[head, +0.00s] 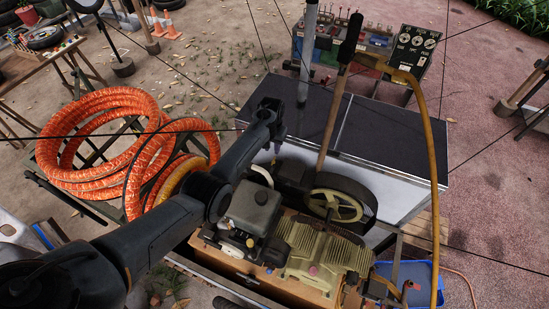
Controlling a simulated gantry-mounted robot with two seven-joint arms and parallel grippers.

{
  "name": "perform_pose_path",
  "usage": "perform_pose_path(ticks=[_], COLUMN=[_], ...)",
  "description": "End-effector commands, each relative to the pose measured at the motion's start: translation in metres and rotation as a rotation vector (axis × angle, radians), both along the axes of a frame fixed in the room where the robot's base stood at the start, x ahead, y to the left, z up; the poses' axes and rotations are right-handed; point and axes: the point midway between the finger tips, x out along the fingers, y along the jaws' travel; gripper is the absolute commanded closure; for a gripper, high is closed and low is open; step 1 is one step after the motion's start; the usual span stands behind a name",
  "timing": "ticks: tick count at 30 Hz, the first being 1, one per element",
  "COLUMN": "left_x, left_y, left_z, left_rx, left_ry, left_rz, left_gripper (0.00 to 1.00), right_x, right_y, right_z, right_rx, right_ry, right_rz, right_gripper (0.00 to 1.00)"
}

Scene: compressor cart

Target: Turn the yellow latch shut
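I cannot make out a yellow latch for certain in the head view. The compressor (318,252) stands on the cart, with a dull yellow finned block and a yellow spoked pulley wheel (336,206). A black and grey engine unit (254,210) sits to its left. My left gripper (268,122) is above and behind the engine unit, in front of the dark-topped cabinet, and appears apart from the compressor. Its fingertips are dark and seen from behind, so its opening is unclear. My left arm hides part of the cart's left side. My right gripper is not in view.
A thick yellow hose (434,160) arches down on the right. A wooden handle (334,118) and a grey post (308,55) stand upright near the dark-topped cabinet (385,132). Coiled orange hose (90,140) lies at left. Open paving lies at far right.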

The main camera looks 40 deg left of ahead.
Motion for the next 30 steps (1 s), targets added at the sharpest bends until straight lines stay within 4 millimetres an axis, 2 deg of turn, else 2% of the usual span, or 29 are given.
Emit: perform_pose_path(ticks=[1,3,12,21,30], left_x=[0.0,0.0,0.0,0.0,0.0], left_y=[-0.001,-0.001,-0.001,-0.001,-0.001], left_z=[-0.014,-0.027,-0.064,-0.08,-0.082], left_rx=[-0.002,0.0,0.0,0.0,0.0], left_ry=[0.003,0.001,-0.001,-0.001,-0.001], left_rz=[-0.001,0.0,-0.001,-0.001,-0.001], left_gripper=[0.69,0.69,0.69,0.69,0.69], right_x=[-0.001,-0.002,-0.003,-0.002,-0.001], right_y=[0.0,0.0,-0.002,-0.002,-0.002], right_z=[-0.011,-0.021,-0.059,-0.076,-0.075], right_rx=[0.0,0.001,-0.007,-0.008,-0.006], right_ry=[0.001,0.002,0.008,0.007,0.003], right_rz=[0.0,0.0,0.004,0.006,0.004], right_gripper=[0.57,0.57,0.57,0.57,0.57])
